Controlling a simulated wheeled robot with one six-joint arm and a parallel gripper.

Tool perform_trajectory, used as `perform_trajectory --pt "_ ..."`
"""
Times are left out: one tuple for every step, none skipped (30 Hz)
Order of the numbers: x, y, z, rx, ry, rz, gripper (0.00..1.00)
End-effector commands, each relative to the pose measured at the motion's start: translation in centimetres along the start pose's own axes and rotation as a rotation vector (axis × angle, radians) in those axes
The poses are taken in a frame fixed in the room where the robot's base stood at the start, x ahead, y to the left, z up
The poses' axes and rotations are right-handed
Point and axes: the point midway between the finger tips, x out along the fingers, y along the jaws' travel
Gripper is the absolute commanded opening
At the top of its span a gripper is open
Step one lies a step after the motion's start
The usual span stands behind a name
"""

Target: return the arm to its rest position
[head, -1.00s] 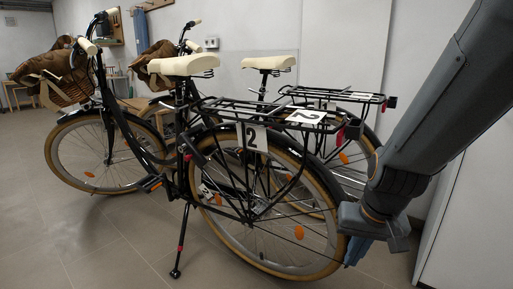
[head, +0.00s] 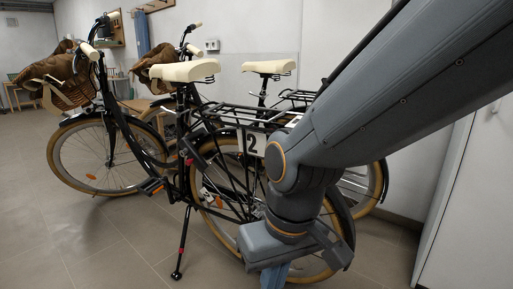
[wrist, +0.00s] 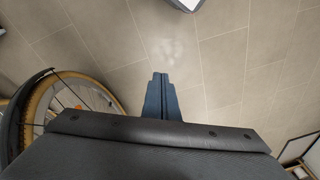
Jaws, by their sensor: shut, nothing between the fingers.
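My gripper (wrist: 160,76) shows in the wrist view as two blue fingers lying together over bare floor, with nothing between them. In the head view my arm bends down in front of the nearer bicycle, and the blue gripper (head: 274,277) is cut off by the bottom edge. The arm hides part of that bicycle's rear wheel and rack. I cannot tell from the head view whether the arm touches the wheel.
The nearer black bicycle (head: 119,120) with cream saddle stands beside a second bicycle (head: 268,67). Its wheel (wrist: 42,100) is left of my gripper in the wrist view. A white cabinet (head: 477,200) stands at right. Tiled floor (head: 60,235) is clear at front left.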

Motion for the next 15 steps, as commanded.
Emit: perform_trajectory --pt "-0.5 -1.0 0.4 -0.024 -0.005 -0.008 0.00" --pt "-0.7 -1.5 0.7 -0.036 -0.010 -0.013 0.00" --pt "-0.9 -2.2 1.0 -0.051 -0.015 -0.019 0.00" --pt "-1.1 -2.6 1.2 -0.061 -0.020 -0.023 0.00" --pt "-1.3 -3.1 1.5 -0.072 -0.024 -0.027 0.00" --pt "-1.5 -3.6 1.8 -0.086 -0.028 -0.032 0.00" --pt "-1.7 -4.0 2.0 -0.095 -0.033 -0.035 0.00" --pt "-1.9 -4.4 2.3 -0.106 -0.037 -0.039 0.00" --pt "-2.1 -4.9 2.6 -0.118 -0.042 -0.043 0.00" --pt "-2.3 -5.3 2.8 -0.128 -0.044 -0.047 0.00" --pt "-2.4 -5.7 3.1 -0.137 -0.047 -0.051 0.00" --pt "-2.6 -6.2 3.5 -0.149 -0.053 -0.055 0.00" --pt "-2.8 -6.5 3.7 -0.157 -0.057 -0.058 0.00" --pt "-3.2 -6.2 3.6 -0.145 -0.057 -0.055 0.00" --pt "-3.5 -6.0 3.5 -0.138 -0.057 -0.052 0.00"
